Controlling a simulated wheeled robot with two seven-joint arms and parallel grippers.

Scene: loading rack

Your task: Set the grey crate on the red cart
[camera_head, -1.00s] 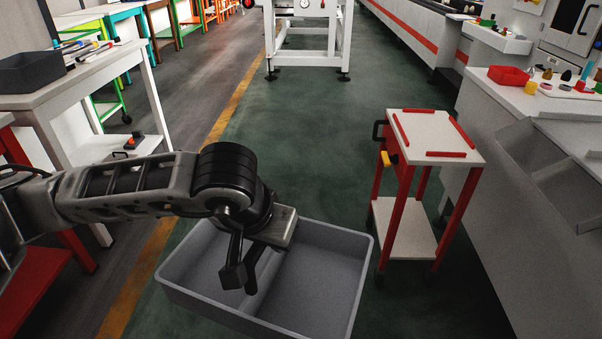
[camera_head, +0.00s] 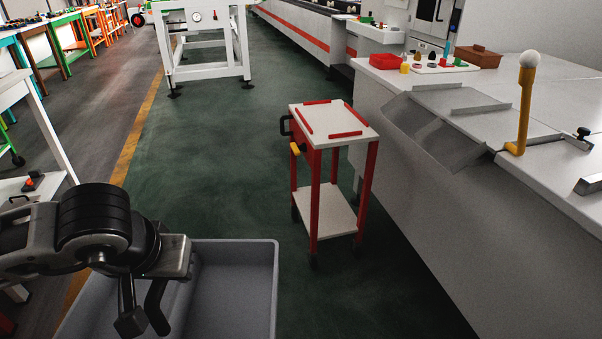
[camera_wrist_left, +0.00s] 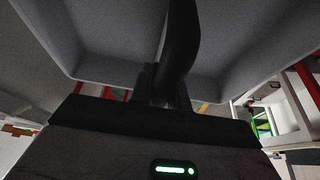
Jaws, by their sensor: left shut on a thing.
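The grey crate (camera_head: 262,285) is at the bottom left of the head view, its lower part cut off by the frame edge. My left gripper (camera_head: 143,318) reaches over the crate and is shut on it; the exact grip is hard to see. In the left wrist view, the crate (camera_wrist_left: 105,45) fills the upper part, close against the fingers (camera_wrist_left: 170,85). The red cart (camera_head: 371,185) stands ahead and right of the crate, apart from it. Its white top carries red edge strips and is otherwise empty. My right gripper is not in view.
A long grey counter (camera_head: 430,240) with a sloped chute runs along the right, close to the cart. A white framed stand (camera_head: 205,75) is at the back. A white table (camera_head: 45,120) is on the left. Green floor lies open between crate, cart and stand.

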